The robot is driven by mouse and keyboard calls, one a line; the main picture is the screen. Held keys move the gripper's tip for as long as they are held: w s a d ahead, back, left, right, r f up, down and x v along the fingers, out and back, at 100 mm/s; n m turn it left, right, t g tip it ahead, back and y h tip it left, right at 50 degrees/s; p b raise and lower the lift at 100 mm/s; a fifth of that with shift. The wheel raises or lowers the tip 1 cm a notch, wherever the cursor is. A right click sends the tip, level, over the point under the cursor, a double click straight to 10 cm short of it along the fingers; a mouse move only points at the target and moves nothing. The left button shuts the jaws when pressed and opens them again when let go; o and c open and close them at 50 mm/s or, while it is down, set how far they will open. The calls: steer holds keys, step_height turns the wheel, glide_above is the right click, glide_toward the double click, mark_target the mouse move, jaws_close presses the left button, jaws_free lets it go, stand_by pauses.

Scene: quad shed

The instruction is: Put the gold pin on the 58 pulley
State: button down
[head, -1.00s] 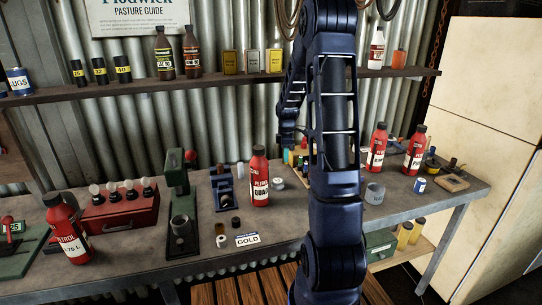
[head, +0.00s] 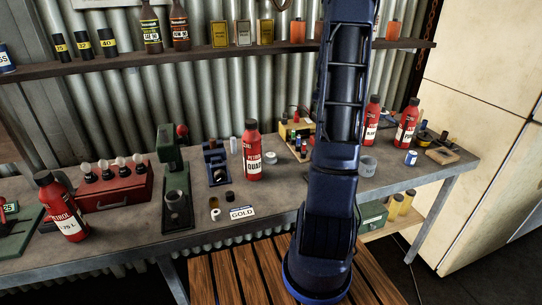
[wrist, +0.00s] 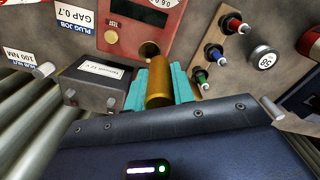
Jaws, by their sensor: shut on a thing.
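The gold pin (wrist: 159,85) is a plain gold cylinder in the wrist view. My gripper (wrist: 160,88) is shut on it, with a teal finger on either side. The 58 pulley (wrist: 264,59) is a small grey round piece with a white label, to the right of the pin in the wrist view and apart from it. In the head view a small grey round piece (head: 270,157) beside the QUAD bottle looks like the pulley, but its label is too small to read. My gripper and the pin do not show in the head view.
A wooden strip (wrist: 214,45) with red, blue and green pieces lies between pin and pulley in the wrist view. A red box (wrist: 130,25) with a dark hole is beyond the pin. The GOLD card (head: 242,212) lies at the bench's front; a red QUAD bottle (head: 252,150) stands behind.

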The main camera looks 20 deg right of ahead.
steer(key=s+d+r+m, duration=0.3)
steer(key=s+d+m, duration=0.15)
steer(key=d, duration=0.35)
steer(key=s+d+r+m, duration=0.4)
steer(key=d+m, duration=0.1)
steer(key=d, duration=0.2)
steer(key=s+d+r+m, duration=0.3)
steer(key=s+d+m, duration=0.15)
steer(key=d, duration=0.35)
steer(key=n, duration=2.3)
glide_above(271, 155)
step_height(271, 155, down, 20)
steer(key=shift+w+r, duration=0.1)
steer(key=shift+r, duration=0.05)
